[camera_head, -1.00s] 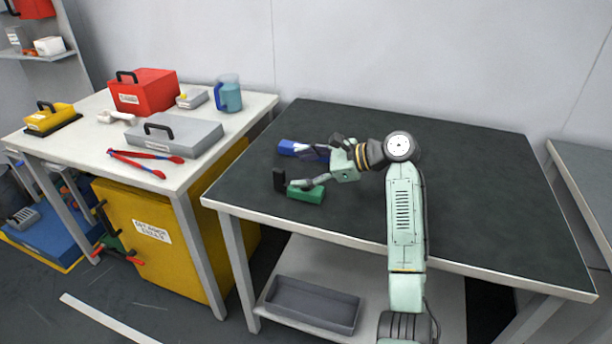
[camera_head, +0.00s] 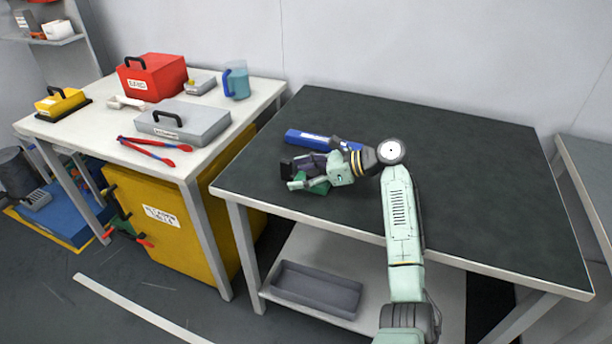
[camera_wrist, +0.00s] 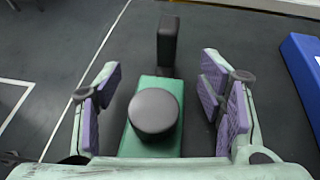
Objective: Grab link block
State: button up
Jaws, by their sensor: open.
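A green block (camera_head: 320,188) lies on the dark tabletop near its left front, partly hidden by my gripper in the head view. In the wrist view the green block (camera_wrist: 160,82) carries a round black knob (camera_wrist: 154,112), and a black upright piece (camera_wrist: 168,40) stands at its far end. My gripper (camera_head: 293,174) is open above the block. Its purple-padded fingers (camera_wrist: 160,85) are on either side of the block and knob, with visible gaps. No label reading "link" can be made out, so I cannot tell whether this is the link block.
A blue block (camera_head: 308,137) lies just behind my gripper; it shows at the right of the wrist view (camera_wrist: 304,62). The dark table (camera_head: 470,190) is clear to the right. A white table (camera_head: 95,135) with boxes and red-blue tongs stands left.

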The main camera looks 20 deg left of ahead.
jog(key=shift+a+f, duration=0.15)
jog(key=shift+a, duration=0.15)
jog(key=shift+c, duration=0.4)
jog(key=c, duration=1.3)
